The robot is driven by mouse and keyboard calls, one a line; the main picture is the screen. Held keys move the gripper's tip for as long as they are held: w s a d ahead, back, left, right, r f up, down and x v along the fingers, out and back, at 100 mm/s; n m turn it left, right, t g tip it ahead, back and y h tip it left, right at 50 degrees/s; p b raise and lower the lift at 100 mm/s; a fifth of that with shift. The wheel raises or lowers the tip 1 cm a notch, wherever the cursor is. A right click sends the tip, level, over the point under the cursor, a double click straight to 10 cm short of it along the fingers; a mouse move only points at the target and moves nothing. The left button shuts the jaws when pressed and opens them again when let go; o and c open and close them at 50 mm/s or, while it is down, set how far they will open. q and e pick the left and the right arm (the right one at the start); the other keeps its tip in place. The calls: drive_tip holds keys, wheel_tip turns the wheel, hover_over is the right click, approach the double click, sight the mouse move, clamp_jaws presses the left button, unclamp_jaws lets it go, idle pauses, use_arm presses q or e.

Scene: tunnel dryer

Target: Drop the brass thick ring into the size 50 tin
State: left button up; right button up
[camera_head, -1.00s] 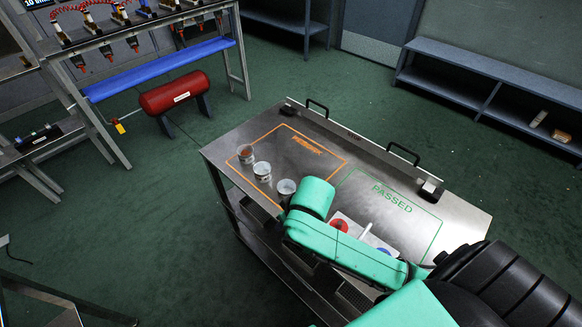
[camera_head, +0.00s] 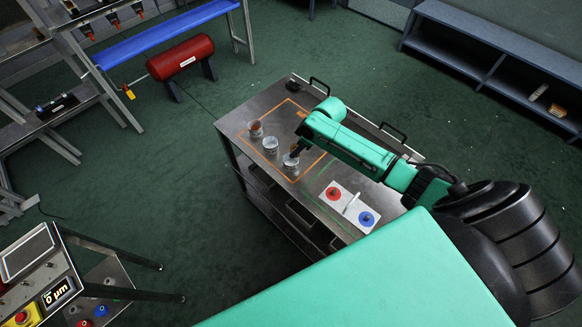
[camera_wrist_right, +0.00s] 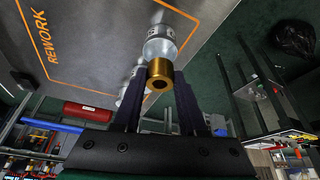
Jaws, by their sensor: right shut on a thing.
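The brass thick ring (camera_wrist_right: 160,72) is held between the fingertips of my right gripper (camera_head: 295,151) and shows clearly in the right wrist view. Three small tins stand in a row on the table: a far one with brownish contents (camera_head: 255,129), a middle one (camera_head: 270,145) and a near one (camera_head: 290,161). My right gripper is at the near tin in the head view. In the right wrist view a tin (camera_wrist_right: 160,47) is just beyond the ring, and another is partly hidden behind the left finger. The size marks cannot be read. My left gripper is out of view.
The metal table (camera_head: 240,118) has an orange rework outline and a green outline. A white plate with a red and a blue disc (camera_head: 352,207) lies nearer me. Black handles (camera_head: 393,131) rise along the table's far edge.

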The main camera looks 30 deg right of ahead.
drive_tip(key=shift+w+d+f, duration=0.1)
drive_tip(key=shift+f, duration=0.1)
drive_tip(key=o, duration=1.1)
drive_tip(key=shift+c, duration=0.2)
drive_tip(key=shift+o, duration=0.7)
drive_tip(key=b+v, duration=0.1)
drive_tip(key=v, duration=1.3)
drive_tip(key=shift+s+r, duration=0.2)
drive_tip(key=shift+r, duration=0.05)
